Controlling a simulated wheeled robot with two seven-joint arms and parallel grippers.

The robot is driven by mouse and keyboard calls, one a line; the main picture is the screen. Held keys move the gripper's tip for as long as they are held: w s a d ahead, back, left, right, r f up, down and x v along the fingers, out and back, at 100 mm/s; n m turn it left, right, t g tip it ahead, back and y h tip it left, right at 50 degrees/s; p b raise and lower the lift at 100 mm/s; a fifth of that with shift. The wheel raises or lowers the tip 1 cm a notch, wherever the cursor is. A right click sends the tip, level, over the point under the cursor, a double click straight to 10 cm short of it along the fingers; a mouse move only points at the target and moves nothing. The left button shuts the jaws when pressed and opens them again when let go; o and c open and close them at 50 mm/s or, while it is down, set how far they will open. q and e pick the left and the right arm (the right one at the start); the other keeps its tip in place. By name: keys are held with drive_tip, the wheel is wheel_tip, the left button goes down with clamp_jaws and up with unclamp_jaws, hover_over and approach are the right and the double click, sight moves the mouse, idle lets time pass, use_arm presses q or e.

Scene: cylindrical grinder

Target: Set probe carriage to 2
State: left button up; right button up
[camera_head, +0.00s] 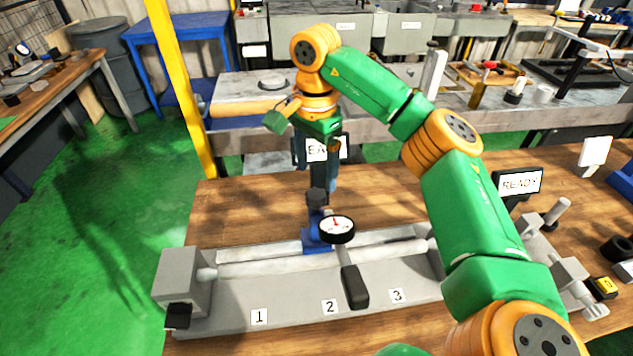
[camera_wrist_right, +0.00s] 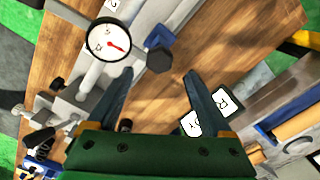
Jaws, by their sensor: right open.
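The probe carriage (camera_head: 313,237) is a blue block on the rail of the grey grinder bed (camera_head: 290,290). It carries a round white dial gauge (camera_head: 337,229) with a red needle, and a dark knob (camera_head: 316,197) on top. A dark handle (camera_head: 355,288) reaches to the front between label 2 (camera_head: 330,306) and label 3 (camera_head: 397,295); label 1 (camera_head: 259,316) is further left. My right gripper (camera_head: 318,180) is open and points down just above and behind the knob. In the right wrist view the knob (camera_wrist_right: 160,60) shows just beyond the open, empty fingers (camera_wrist_right: 159,78). My left gripper is out of view.
A yellow post (camera_head: 180,85) rises behind the table's left side. The wood behind the bed is mostly clear.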

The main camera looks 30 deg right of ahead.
sight(316, 194)
wheel_tip(316, 194, down, 6)
drive_tip(key=shift+s+p, duration=0.1)
drive_tip(key=shift+p, duration=0.45)
clamp_jaws()
